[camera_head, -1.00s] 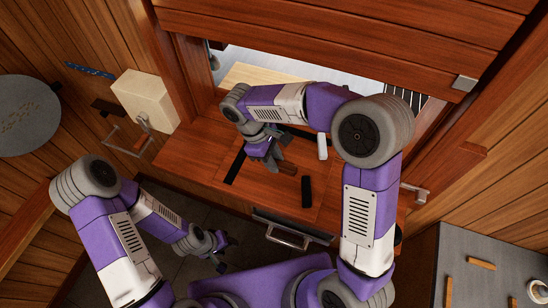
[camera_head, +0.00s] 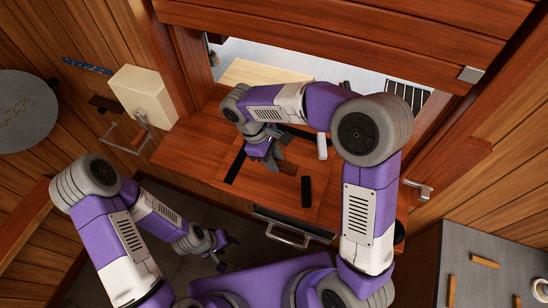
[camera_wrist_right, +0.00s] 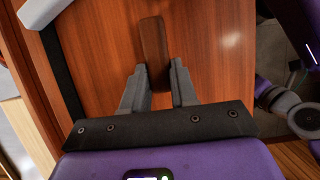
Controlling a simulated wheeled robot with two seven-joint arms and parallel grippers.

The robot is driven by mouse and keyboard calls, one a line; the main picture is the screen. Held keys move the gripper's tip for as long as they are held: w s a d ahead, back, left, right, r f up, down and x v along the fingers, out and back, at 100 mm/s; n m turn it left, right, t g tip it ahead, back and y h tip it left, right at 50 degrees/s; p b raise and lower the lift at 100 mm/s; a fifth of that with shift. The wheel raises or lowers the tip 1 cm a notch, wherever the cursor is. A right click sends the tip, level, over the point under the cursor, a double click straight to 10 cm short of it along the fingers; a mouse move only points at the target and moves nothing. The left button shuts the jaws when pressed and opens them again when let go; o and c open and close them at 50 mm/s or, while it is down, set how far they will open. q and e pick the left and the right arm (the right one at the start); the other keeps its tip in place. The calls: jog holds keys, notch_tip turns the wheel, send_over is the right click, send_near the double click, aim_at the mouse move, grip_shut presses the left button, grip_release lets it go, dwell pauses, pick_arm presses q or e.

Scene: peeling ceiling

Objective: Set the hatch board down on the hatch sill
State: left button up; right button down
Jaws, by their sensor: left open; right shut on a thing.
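The hatch board (camera_wrist_right: 212,55) is a flat reddish wooden panel with a raised dark-brown grip. It fills most of the right wrist view and also shows in the head view (camera_head: 268,190). My right gripper (camera_head: 272,160) is shut on the brown grip; in the wrist view its fingers (camera_wrist_right: 158,82) stand on either side of it. The hatch sill (camera_head: 205,150) is the reddish wooden ledge below the opening. The board is over it, but I cannot tell whether it touches. My arm hides part of both. My left gripper (camera_head: 217,252) is open and empty, low and left of the sill.
A black strip (camera_head: 235,166) runs left of the board, and a black block (camera_head: 306,191) is at its right. A white upright piece (camera_head: 322,146) stands behind. A cream box (camera_head: 143,95) is on the left wall. A metal handle (camera_head: 288,236) projects below the sill.

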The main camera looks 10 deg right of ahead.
jog(key=shift+f+b, duration=0.7)
jog(key=shift+f, duration=0.45)
jog(key=shift+f, duration=0.3)
jog(key=c, duration=0.8)
grip_release()
jog(key=shift+f, duration=0.15)
jog(key=v, duration=0.7)
jog(key=shift+w+a+r, duration=0.1)
jog(key=shift+a+r, duration=0.05)
jog(key=shift+r, duration=0.2)
